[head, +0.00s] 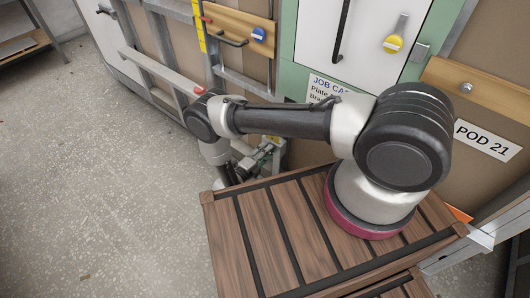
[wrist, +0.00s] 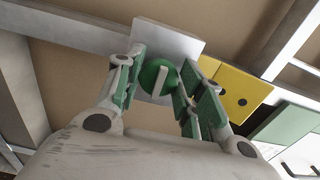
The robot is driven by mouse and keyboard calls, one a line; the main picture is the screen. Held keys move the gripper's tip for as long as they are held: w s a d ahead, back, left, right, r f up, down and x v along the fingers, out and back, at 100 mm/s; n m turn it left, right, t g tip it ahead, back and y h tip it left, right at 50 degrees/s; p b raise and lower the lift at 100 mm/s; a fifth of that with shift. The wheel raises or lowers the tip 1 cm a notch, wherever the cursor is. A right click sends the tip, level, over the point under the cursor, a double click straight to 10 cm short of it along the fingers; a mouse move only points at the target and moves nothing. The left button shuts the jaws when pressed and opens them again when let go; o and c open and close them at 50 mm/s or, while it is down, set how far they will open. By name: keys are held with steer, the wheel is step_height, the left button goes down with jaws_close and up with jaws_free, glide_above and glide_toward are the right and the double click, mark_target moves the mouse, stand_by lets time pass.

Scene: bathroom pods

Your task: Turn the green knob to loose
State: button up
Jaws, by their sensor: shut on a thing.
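The green knob (wrist: 147,75) is round, with a white bar across its face that stands nearly upright in the wrist view. It sits in front of a pale square plate (wrist: 181,42). My gripper (wrist: 159,72) has its green-padded fingers on both sides of the knob and is shut on it. In the head view my gripper (head: 263,156) is low beside the wall, past the far edge of the slatted wooden top, and the knob cannot be made out there.
A yellow plate (wrist: 238,92) with a dark mark is right of the knob. In the head view, a blue knob (head: 258,34) is on a wooden rail and a yellow knob (head: 392,43) on a white door. Metal rails run along the wall. Open floor (head: 100,170) lies left.

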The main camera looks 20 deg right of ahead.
steer(key=o, duration=1)
steer(key=v, duration=1.2)
